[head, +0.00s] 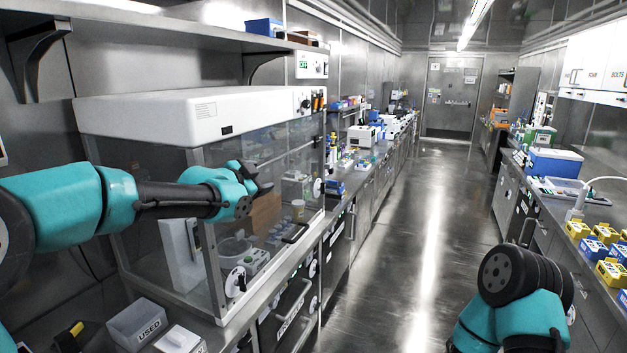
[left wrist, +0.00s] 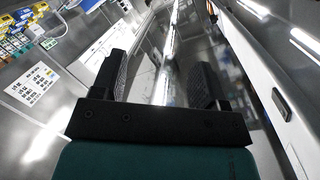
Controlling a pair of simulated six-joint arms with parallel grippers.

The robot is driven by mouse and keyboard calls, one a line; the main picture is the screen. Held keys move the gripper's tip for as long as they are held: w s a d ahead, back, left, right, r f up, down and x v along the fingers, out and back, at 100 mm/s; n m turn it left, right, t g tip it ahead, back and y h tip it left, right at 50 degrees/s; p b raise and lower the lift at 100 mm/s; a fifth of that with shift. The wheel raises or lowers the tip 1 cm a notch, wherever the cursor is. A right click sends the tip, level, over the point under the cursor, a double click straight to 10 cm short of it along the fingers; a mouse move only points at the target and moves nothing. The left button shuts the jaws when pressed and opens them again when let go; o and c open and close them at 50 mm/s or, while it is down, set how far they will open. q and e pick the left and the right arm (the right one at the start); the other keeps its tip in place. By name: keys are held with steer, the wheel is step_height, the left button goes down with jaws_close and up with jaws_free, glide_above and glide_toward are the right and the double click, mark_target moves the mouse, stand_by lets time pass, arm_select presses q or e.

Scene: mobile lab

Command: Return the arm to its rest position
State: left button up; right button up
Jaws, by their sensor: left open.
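My left arm (head: 95,205) reaches in from the left, teal and black, roughly level in front of the glass enclosure. Its gripper (head: 257,180) is near the enclosure's front glass; I cannot tell the exact gap. In the left wrist view, the two black fingers (left wrist: 158,75) are spread apart with nothing between them. My right arm (head: 520,300) shows only as a folded teal and black part at the lower right. Its gripper is out of view.
The white-topped glass enclosure (head: 200,112) stands on the left bench under a steel shelf (head: 150,28). A box marked USED (head: 140,325) sits at the lower left. The right bench holds yellow and blue boxes (head: 592,247). The aisle floor (head: 420,230) between is clear.

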arm_select(q)
steer(key=s+a+f+n+g+y, duration=0.1)
steer(key=s+f+n+g, duration=0.15)
steer(key=f, duration=1.05)
steer(key=s+a+f+n+g+y, duration=0.15)
steer(key=s+f, duration=0.25)
steer(key=f, duration=0.9)
steer(key=s+a+f+n+g, duration=0.2)
steer(key=s+f+n, duration=0.1)
steer(key=f, duration=1)
steer(key=s+a+f+n+g, duration=0.1)
steer(key=s+f+n+g, duration=0.2)
steer(key=s+f, duration=0.7)
steer(key=s+a+f+n+g, duration=0.2)
steer(key=s+f+n+g, duration=0.2)
steer(key=s+f, duration=0.7)
steer(key=s+n, duration=0.1)
steer(key=s, duration=0.6)
steer(key=shift+f+y, duration=0.15)
steer(key=shift+y, duration=0.2)
steer(key=shift+a, duration=0.1)
